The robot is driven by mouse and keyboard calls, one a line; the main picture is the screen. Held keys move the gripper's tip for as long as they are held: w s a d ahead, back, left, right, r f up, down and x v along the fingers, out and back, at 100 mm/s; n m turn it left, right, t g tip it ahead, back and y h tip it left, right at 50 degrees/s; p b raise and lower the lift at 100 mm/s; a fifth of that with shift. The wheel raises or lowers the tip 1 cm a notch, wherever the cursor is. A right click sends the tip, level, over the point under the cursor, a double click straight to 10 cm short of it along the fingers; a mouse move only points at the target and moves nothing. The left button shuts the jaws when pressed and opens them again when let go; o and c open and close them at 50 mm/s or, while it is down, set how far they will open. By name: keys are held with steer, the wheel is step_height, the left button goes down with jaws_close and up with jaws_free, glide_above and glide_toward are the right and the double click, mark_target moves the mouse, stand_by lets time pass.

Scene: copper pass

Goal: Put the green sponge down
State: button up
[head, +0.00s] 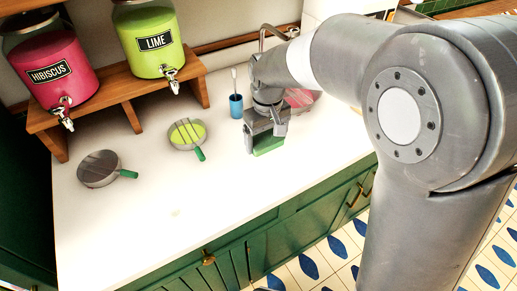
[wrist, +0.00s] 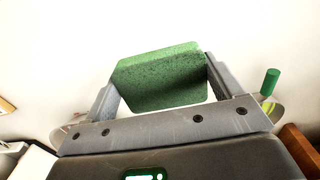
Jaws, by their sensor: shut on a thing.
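The green sponge (head: 269,145) is between the fingers of my gripper (head: 266,133), over the right part of the white counter (head: 215,190), near its front edge. In the wrist view the sponge (wrist: 160,80) is a speckled green block, and the two fingers of my gripper (wrist: 162,88) close on its left and right sides. Pale counter shows around it. I cannot tell whether its underside touches the counter.
A blue cup (head: 236,107) with a brush stands left of my gripper. A pan with lime contents (head: 187,132) and a dark pan (head: 98,169) lie further left. A pinkish thing (head: 298,98) is behind my gripper. The front-middle counter is mostly clear.

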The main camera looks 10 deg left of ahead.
steer(key=shift+a+f, duration=0.75)
steer(key=shift+a, duration=0.35)
steer(key=shift+f, duration=1.9)
steer(key=shift+f, duration=0.15)
steer(key=o, duration=0.9)
